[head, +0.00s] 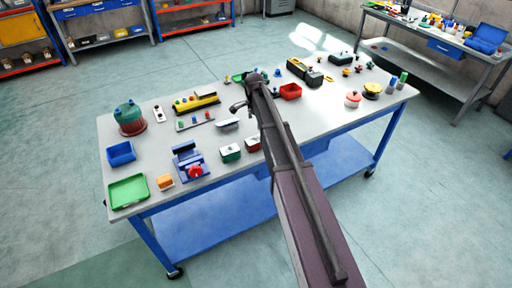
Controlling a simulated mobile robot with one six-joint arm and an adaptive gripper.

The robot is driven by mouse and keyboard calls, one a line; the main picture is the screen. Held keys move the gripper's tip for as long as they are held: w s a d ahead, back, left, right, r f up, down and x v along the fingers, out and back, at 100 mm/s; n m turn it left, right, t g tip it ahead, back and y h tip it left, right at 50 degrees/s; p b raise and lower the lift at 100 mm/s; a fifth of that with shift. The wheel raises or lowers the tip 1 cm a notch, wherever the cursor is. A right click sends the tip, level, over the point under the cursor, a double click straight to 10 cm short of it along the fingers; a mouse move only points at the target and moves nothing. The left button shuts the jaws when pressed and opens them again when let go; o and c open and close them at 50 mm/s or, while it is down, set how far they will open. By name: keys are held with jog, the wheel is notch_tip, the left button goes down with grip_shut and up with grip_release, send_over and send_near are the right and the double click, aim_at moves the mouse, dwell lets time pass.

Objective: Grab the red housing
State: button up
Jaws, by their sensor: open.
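No part is clearly marked as the red housing. A small red box with a pale top (252,145) sits near the table's front edge, beside a similar green box (230,152); my arm passes close to its right side. Other red things are an open red bin (291,91) right of my arm and a pinkish-red round part (352,99) at the right. My gripper (237,106) is open over the middle of the table, left of the red bin and beyond the red box. Its fingers are small and dark here, and I see nothing held.
The grey-topped table (148,157) carries a green-and-red dome (130,118), a blue bin (121,153), a green tray (127,190), a blue vise (187,160), a yellow part (197,103) and a dark case (304,72). My arm hides part of the table's middle.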

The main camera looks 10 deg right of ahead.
jog(key=b, duration=0.4)
send_over(255, 139)
jog(key=shift+f, duration=2.3)
jog(key=shift+f, duration=0.1)
jog(key=shift+a+f+b, duration=0.1)
jog(key=shift+f+b, duration=2.4)
jog(key=shift+b, duration=0.15)
jog(key=c, duration=1.3)
jog(key=shift+o, duration=0.2)
jog(key=shift+r+p, duration=0.25)
jog(key=shift+p, duration=0.05)
